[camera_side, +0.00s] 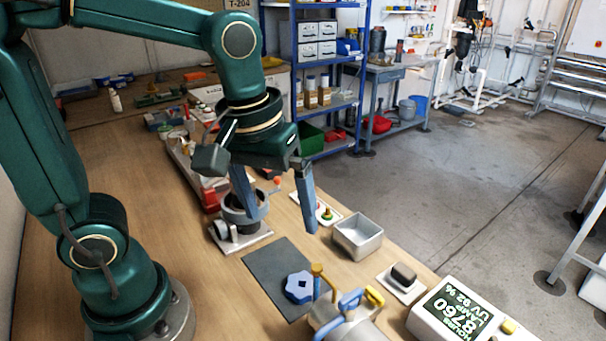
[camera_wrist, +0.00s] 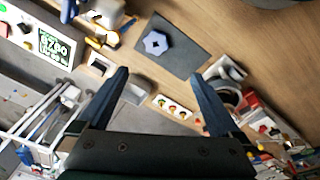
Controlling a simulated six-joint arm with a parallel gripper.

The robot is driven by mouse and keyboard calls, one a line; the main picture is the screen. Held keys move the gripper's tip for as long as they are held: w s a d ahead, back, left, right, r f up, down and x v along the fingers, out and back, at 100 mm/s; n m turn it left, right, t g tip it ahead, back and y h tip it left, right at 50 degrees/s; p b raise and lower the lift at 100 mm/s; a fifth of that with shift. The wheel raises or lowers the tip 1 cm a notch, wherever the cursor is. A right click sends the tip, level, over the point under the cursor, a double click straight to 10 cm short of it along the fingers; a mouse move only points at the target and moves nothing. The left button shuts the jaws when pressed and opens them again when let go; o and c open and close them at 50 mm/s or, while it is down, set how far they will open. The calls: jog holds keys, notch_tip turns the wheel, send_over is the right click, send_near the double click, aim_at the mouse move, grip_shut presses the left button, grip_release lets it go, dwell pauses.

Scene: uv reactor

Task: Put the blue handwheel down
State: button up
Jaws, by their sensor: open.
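The blue handwheel (camera_side: 299,287) lies flat on the dark grey mat (camera_side: 268,264) on the wooden bench. It also shows in the wrist view (camera_wrist: 155,42), near the top, on the same mat (camera_wrist: 182,61). My gripper (camera_side: 278,208) is open and empty, with its fingers pointing down above the bench. It is apart from the handwheel, behind it in the side view. In the wrist view the two fingertips (camera_wrist: 158,75) are spread wide, with the handwheel beyond them.
A metal tray (camera_side: 358,236) stands right of the mat. A grey clamp-like fixture (camera_side: 240,212) stands behind it. A metal vessel with blue and yellow handles (camera_side: 345,318) is in front. A white display box (camera_side: 458,310) and a dark block on a white plate (camera_side: 402,277) sit by the bench edge.

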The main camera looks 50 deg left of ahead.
jog(key=shift+s+a+r+m+t, duration=0.1)
jog(key=shift+s+a+m+t, duration=0.25)
jog(key=shift+s+m+t, duration=0.4)
jog(key=shift+s+a+r+m+t, duration=0.1)
jog(key=shift+s+a+m+t, duration=0.3)
jog(key=shift+s+m, duration=0.65)
jog(key=shift+s+a+m+t, duration=0.25)
jog(key=shift+s+m+t, duration=0.4)
jog(key=shift+m, duration=0.45)
